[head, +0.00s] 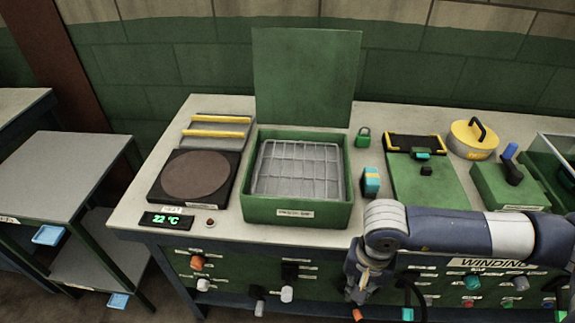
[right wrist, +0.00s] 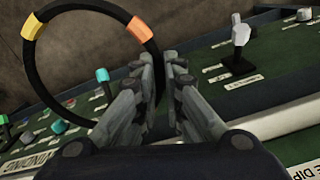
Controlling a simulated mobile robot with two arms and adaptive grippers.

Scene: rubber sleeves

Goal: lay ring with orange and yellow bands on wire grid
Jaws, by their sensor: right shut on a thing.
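The ring with orange and yellow bands (right wrist: 94,7) is a thin black hoop in the right wrist view. Its orange band is at the upper right and its yellow band at the upper left. My right gripper (right wrist: 166,68) is shut on the ring's right side, and the ring stands out to the left of the fingers. In the head view my right gripper (head: 358,285) is low, in front of the bench's front panel. The wire grid (head: 297,172) lies in an open green box (head: 297,212), and nothing rests on it. My left gripper is out of view.
The box's green lid (head: 307,78) stands upright behind it. A hot plate (head: 196,175) is left of the box. Knobs and levers jut from the front panel (head: 330,272).

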